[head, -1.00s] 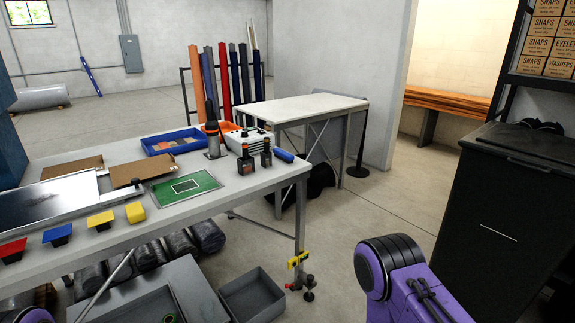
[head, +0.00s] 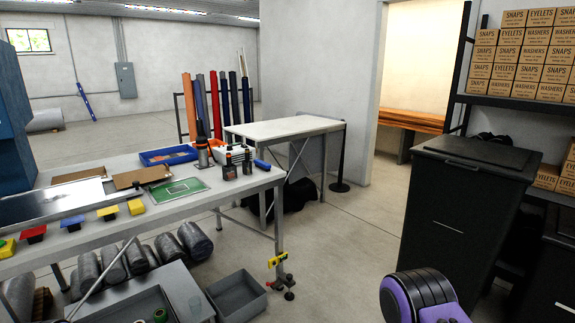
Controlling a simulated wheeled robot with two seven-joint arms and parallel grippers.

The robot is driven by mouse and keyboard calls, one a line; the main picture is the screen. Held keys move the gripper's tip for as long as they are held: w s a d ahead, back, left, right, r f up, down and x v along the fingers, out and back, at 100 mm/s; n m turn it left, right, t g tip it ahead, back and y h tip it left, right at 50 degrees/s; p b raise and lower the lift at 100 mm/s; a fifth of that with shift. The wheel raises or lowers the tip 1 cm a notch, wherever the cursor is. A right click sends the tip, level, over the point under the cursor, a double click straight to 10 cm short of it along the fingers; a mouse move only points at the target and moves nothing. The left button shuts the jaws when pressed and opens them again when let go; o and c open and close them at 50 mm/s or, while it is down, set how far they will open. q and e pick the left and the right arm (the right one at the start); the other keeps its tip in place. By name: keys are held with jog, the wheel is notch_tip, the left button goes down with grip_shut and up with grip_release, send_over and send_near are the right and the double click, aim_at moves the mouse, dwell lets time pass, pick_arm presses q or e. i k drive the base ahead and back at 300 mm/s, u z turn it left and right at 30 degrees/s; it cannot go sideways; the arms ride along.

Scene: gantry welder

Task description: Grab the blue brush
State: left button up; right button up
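A small blue object (head: 262,165) lies at the right end of the grey worktable (head: 235,190). It may be the blue brush, but its bristles cannot be made out at this distance. It lies beside small dark bottles (head: 229,169). Neither gripper is in view. Only a purple and black part of my own arm shows at the bottom right, well away from the table.
The table also carries a blue tray (head: 150,160), a green board (head: 178,189) and coloured blocks. A white-topped table (head: 285,127) stands behind. A black cabinet (head: 455,215) stands at the right. Open floor lies between table and cabinet.

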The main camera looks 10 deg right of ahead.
aim_at(264, 167)
jog(key=z, duration=0.6)
jog(key=i, duration=0.95)
jog(key=z, duration=0.55)
jog(key=i, duration=1.05)
jog(key=u, duration=0.55)
jog(key=i, duration=0.8)
jog(key=u, duration=0.7)
